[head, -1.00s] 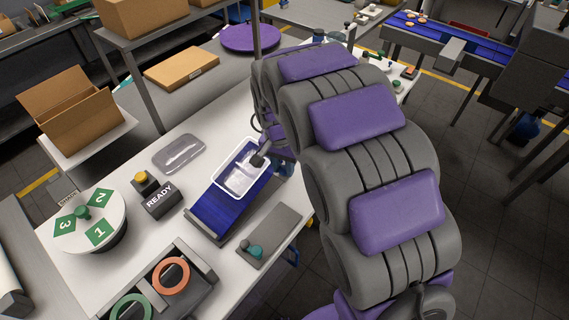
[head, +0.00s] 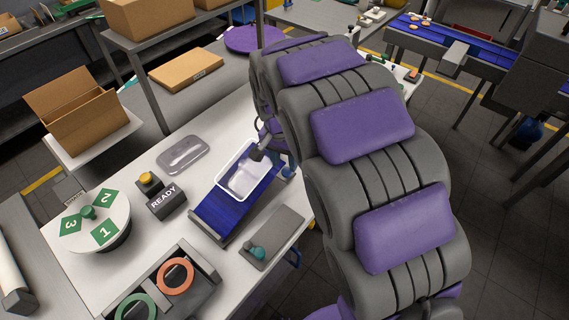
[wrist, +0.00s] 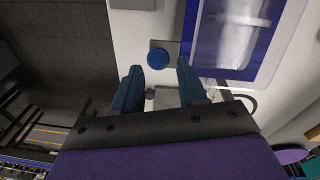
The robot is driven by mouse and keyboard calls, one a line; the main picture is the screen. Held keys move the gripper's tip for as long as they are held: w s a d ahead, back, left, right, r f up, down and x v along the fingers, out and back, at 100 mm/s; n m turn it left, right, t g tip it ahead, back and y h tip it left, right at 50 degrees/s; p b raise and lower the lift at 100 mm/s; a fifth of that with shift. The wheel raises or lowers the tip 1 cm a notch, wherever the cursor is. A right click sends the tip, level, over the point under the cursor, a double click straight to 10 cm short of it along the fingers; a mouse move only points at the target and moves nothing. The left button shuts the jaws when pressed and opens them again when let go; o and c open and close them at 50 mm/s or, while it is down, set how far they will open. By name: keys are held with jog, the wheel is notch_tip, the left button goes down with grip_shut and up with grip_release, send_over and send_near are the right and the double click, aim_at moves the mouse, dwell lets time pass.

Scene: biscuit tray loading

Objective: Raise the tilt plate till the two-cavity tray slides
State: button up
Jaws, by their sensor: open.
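The tilt plate (head: 214,213) is a blue ribbed slope on the white table in the head view. The white-rimmed two-cavity tray (head: 222,189) lies on its upper part; the tray also shows at the upper right of the wrist view (wrist: 279,70), beside the blue plate surface (wrist: 205,42). My gripper (wrist: 160,70) is open, its two dark blue fingers pointing toward a round blue knob (wrist: 159,58) on a grey mount beside the plate. The knob appears between the fingertips, with no visible grip. In the head view my arm hides most of the gripper.
A READY block (head: 166,202) with a yellow button and a clear tray-like piece (head: 183,155) stand left of the plate. A numbered turntable (head: 68,243) is farther left. A grey panel with a teal knob (head: 257,253) lies right of the plate. A fixture with coloured rings (head: 175,277) is in front.

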notch_tip(320, 180, up, 14)
jog(key=a+p, duration=0.1)
jog(key=p, duration=0.1)
jog(key=shift+a, duration=0.2)
jog(key=shift+s, duration=0.15)
dwell(0.7)
